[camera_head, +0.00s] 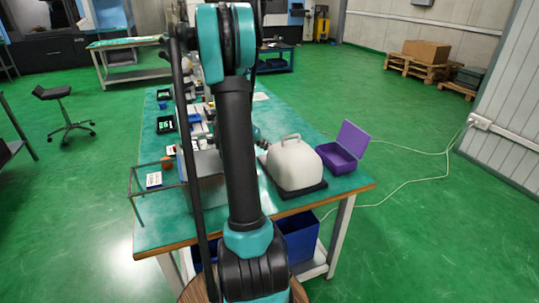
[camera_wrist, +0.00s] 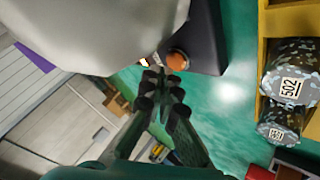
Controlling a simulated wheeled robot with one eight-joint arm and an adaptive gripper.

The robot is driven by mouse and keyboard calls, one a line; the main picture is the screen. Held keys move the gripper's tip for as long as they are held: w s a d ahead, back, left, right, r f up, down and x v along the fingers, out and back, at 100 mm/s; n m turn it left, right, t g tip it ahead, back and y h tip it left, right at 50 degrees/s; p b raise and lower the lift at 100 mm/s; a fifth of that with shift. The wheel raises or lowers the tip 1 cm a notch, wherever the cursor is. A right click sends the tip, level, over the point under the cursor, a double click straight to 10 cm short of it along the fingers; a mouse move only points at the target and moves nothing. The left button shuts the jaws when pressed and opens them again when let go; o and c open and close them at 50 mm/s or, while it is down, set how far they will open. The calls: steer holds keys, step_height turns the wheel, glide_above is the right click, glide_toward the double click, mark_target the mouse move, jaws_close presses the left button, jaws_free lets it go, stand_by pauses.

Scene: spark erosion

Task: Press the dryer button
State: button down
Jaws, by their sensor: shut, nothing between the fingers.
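The dryer (camera_head: 293,163) looks to be the white domed unit with a top handle, on a dark base at the table's near right. In the wrist view its pale body (camera_wrist: 90,30) fills the top left. A round orange button (camera_wrist: 177,60) sits at the edge of the dark base (camera_wrist: 205,40). My gripper (camera_wrist: 162,85) is shut and empty, with its dark fingertips right beside the button in the picture. I cannot tell whether they touch it. In the head view my arm hides most of the gripper.
An open purple box (camera_head: 340,152) stands right of the dryer on the green table (camera_head: 320,195). In the wrist view, a yellow holder (camera_wrist: 263,50) with speckled cylinders labelled 502 (camera_wrist: 290,75) and 501 lies at the right. A thin wire frame (camera_head: 135,190) is at the table's left edge.

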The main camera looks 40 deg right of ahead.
steer(key=shift+r, duration=0.25)
steer(key=shift+r, duration=2.55)
